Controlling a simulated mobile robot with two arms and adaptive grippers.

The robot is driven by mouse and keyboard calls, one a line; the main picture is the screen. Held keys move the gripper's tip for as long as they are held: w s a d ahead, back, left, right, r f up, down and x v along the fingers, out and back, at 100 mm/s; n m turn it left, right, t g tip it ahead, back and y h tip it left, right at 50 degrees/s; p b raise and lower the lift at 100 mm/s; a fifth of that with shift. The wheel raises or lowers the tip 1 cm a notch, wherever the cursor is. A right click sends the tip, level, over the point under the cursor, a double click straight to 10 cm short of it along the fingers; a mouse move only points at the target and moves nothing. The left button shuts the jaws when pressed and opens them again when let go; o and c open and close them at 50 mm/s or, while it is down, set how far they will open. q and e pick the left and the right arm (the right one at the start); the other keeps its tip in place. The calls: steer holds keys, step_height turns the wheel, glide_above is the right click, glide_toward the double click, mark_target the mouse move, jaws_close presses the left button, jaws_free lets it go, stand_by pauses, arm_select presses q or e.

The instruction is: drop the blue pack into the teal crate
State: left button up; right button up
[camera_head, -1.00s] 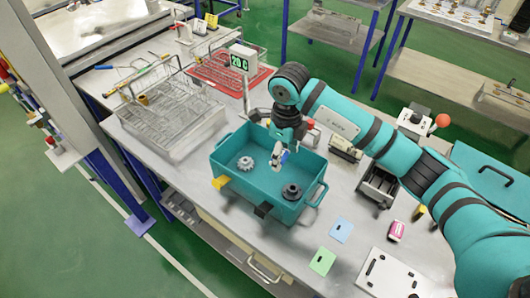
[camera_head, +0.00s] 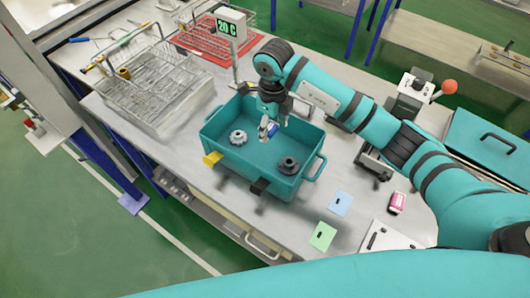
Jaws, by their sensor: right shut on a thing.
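The teal crate (camera_head: 222,160) stands open on the metal bench in the middle of the head view. My right gripper (camera_head: 268,131) hangs over the crate's opening, between its walls in the picture. It is shut on the small blue pack (camera_head: 272,129), which shows only in part between the fingers. I cannot tell exactly how high the pack is above the crate floor. My left gripper is not in view.
A pale gear (camera_head: 238,138) and a dark round part (camera_head: 287,165) lie in the crate. Left stands a wire basket (camera_head: 150,85); behind is a "20 C" display (camera_head: 230,27). Blue (camera_head: 341,203) and green (camera_head: 322,236) cards and a pink item (camera_head: 397,202) lie to the right.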

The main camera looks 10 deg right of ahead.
steer(key=shift+s+r, duration=0.1)
steer(key=o, duration=0.8)
steer(key=shift+o, duration=1.1)
steer(key=shift+r, duration=0.2)
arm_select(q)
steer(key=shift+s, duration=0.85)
arm_select(e)
step_height(320, 180, up, 12)
steer(key=shift+f, duration=0.2)
steer(key=shift+f, duration=0.1)
